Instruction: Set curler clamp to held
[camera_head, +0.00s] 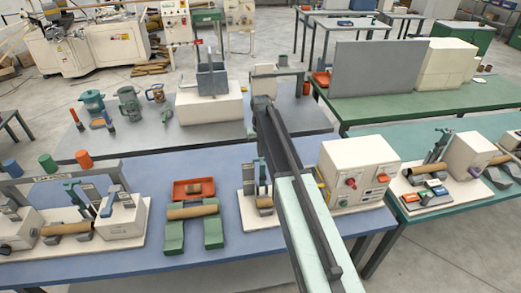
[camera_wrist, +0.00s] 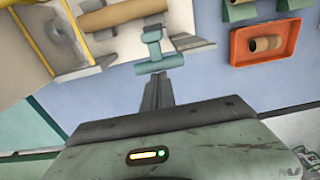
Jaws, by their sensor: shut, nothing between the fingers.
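The curler clamp is a teal T-shaped handle (camera_wrist: 153,50) on a cream fixture, seen in the wrist view just beyond my fingertips. A brown tube (camera_wrist: 122,15) lies across the fixture beside it. My gripper (camera_wrist: 158,78) is shut and empty, its fingers pointing at the handle's near crossbar; I cannot tell whether they touch it. In the head view the fixture's cream base (camera_head: 247,212) stands on the blue table, left of my arm. My arm partly hides the fixture there, and my fingers are not clear.
A cream control box (camera_head: 352,172) stands to the right of the fixture. To its left are green cradles (camera_head: 174,236) with a brown tube and an orange tray (camera_head: 178,188), also in the wrist view (camera_wrist: 236,50). Some blue tabletop (camera_head: 130,178) is free.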

